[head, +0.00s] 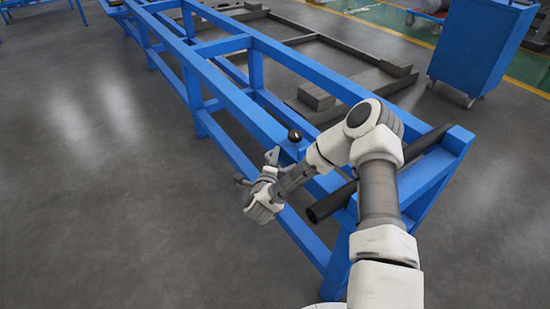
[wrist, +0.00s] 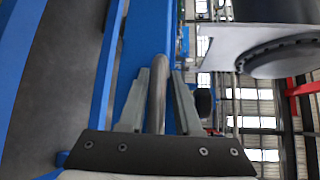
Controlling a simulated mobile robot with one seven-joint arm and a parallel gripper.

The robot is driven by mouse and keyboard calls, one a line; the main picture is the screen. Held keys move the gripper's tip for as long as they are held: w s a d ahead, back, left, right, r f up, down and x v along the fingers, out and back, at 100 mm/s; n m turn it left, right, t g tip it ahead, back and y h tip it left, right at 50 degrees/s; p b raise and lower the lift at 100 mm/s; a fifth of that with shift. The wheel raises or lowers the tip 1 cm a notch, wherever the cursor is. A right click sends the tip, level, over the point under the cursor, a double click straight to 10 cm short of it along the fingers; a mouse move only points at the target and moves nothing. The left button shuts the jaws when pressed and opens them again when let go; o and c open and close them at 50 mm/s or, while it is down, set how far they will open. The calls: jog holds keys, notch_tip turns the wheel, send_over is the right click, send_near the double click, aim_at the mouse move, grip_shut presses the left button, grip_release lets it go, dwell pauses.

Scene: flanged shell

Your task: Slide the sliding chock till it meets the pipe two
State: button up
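A dark pipe (head: 332,203) lies across the near end of the blue frame, partly hidden behind my arm. A small blue block with a black knob (head: 295,136) sits on the frame's rail farther along, apart from the pipe; it looks like the sliding chock. My gripper (head: 256,168) is beside this block, on its left. In the wrist view my gripper's two grey fingers (wrist: 161,72) stand apart on either side of a grey round rod (wrist: 158,90). I see gaps beside the rod; whether it belongs to the chock I cannot tell.
The long blue frame (head: 222,46) runs away to the upper left. A blue cabinet (head: 480,45) stands at the upper right. Grey beams (head: 350,88) lie on the floor behind the frame. The floor left of the frame is clear.

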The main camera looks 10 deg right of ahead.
jog(key=shift+f, duration=0.2)
grip_shut()
jog(key=shift+s, duration=0.1)
